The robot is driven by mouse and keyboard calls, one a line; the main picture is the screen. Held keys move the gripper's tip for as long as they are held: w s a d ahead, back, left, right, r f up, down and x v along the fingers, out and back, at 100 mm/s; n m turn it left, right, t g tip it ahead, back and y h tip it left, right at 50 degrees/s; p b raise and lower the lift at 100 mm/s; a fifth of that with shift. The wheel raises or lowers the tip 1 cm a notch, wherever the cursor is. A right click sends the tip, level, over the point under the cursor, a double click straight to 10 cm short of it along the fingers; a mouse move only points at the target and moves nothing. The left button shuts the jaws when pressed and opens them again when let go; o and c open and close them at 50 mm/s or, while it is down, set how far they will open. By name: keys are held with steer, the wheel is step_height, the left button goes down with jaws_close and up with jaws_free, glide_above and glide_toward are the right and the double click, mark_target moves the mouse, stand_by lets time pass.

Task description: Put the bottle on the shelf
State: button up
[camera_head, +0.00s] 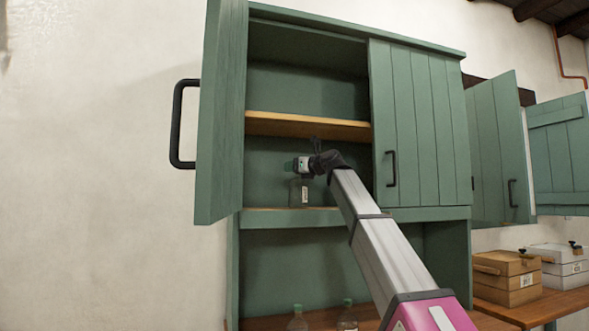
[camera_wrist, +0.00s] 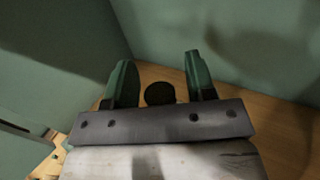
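A dark, see-through bottle (camera_head: 305,194) with a pale label stands upright on the lower shelf board (camera_head: 262,219) of the green cabinet. My gripper (camera_head: 292,166) is inside the cabinet, at the level of the bottle's top and below the wooden middle shelf (camera_head: 290,121). In the wrist view my gripper (camera_wrist: 160,72) has its two green fingers spread apart. A dark round cap (camera_wrist: 160,93) shows between them, with a gap on each side. The bottle's body below the cap is hidden in that view.
The left cabinet door (camera_head: 222,120) stands open; the right door (camera_head: 420,125) is shut. Two clear bottles with green caps (camera_head: 298,318) (camera_head: 347,318) stand on the counter below. Wooden boxes (camera_head: 507,278) and a white box (camera_head: 562,265) sit at right.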

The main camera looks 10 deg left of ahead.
steer(key=shift+r, duration=0.2)
steer(key=v, duration=1.2)
